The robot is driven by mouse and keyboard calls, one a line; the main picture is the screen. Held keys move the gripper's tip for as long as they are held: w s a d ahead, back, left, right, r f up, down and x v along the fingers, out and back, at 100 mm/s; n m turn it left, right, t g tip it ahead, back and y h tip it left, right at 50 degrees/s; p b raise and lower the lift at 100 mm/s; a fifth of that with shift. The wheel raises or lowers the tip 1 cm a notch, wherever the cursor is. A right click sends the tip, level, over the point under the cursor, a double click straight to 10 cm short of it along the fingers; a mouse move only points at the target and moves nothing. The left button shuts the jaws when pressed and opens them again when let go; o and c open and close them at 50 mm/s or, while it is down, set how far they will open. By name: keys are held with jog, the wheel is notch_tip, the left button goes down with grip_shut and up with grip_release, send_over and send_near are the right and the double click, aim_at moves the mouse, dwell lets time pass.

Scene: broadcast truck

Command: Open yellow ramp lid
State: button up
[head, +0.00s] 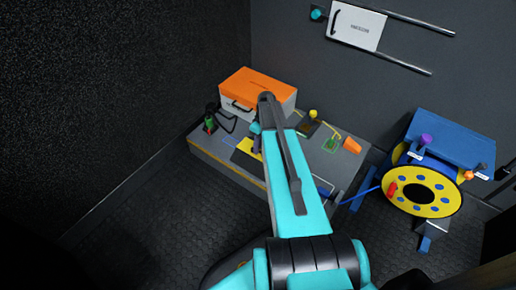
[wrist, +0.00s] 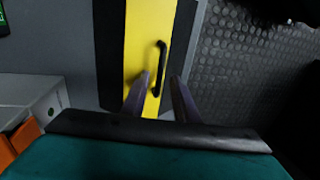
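The yellow ramp lid (wrist: 138,40) is a flat yellow strip with a black bar handle (wrist: 161,58) in the wrist view. In the head view a small yellow part of it (head: 247,148) shows on the grey bench, mostly hidden by my arm. My gripper (wrist: 160,80) has its two fingers apart, one each side of the handle's lower end, with a gap between them. I cannot tell whether the fingers are level with the handle or above it. The lid looks flat and closed.
An orange-lidded white case (head: 258,84) stands at the back of the bench (head: 225,152). An orange cone-like piece (head: 352,146) and a small green item (head: 331,145) lie to the right. A yellow-faced reel (head: 436,201) stands farther right. Dark textured floor (head: 130,235) is free in front.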

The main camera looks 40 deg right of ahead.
jog(key=shift+f, duration=0.1)
jog(key=shift+c, duration=0.3)
grip_shut()
jog(key=shift+a, duration=0.1)
dwell(1.0)
jog(key=shift+a, duration=0.35)
jog(key=shift+d, duration=0.35)
